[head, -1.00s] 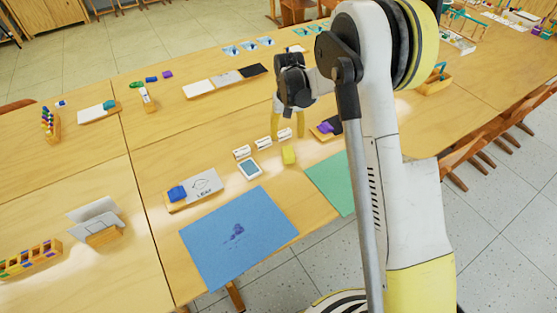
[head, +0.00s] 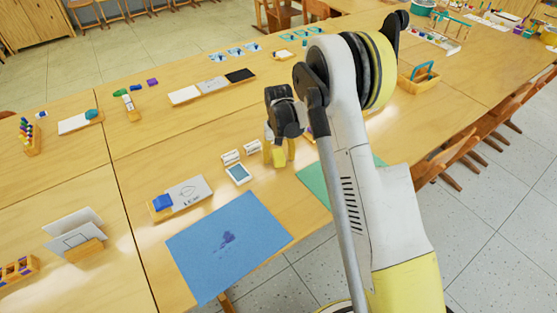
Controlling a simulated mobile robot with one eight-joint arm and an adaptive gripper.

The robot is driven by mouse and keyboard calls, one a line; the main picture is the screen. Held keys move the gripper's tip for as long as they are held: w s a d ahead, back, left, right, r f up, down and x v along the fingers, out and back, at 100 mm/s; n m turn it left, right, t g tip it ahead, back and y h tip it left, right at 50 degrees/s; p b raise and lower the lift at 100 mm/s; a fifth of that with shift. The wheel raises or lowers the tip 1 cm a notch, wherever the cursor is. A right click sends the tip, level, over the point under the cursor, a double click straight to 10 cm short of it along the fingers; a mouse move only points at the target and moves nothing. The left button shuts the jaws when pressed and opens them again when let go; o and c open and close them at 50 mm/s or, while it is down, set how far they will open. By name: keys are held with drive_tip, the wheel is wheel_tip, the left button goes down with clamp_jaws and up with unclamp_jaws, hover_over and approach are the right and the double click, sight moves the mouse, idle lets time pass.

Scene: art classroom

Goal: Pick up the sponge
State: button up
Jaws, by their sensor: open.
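A small yellow block that looks like the sponge (head: 279,158) stands on the wooden table behind the blue sheet in the head view. My gripper (head: 279,150) points down at it, with its yellow fingers around or just above the block. The fingers are open. The gripper's dark body hides the space above the block, and I cannot tell whether the fingers touch it.
Small white cards (head: 231,157) and a pale blue-framed card (head: 238,174) lie close left of my gripper. A blue sheet (head: 228,240) lies in front, and a green sheet (head: 313,183) lies to the right, partly behind my arm. A wooden holder with a blue block (head: 162,203) stands left.

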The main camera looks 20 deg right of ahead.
sight(279, 154)
drive_tip(key=c, duration=1)
drive_tip(key=shift+r, duration=0.1)
wheel_tip(279, 154, up, 4)
drive_tip(key=shift+p, duration=1.1)
drive_tip(key=s+d+r+p, duration=0.1)
drive_tip(key=d+r, duration=0.1)
drive_tip(key=d, duration=0.1)
drive_tip(key=d+r+p, duration=0.1)
drive_tip(key=d+r, duration=0.1)
drive_tip(key=d, duration=0.2)
drive_tip(key=s+d+r+p, duration=0.1)
drive_tip(key=d+r, duration=0.2)
drive_tip(key=d, duration=0.1)
drive_tip(key=shift+s+d+p, duration=0.2)
drive_tip(key=shift+s+p, duration=0.1)
drive_tip(key=shift+p, duration=0.1)
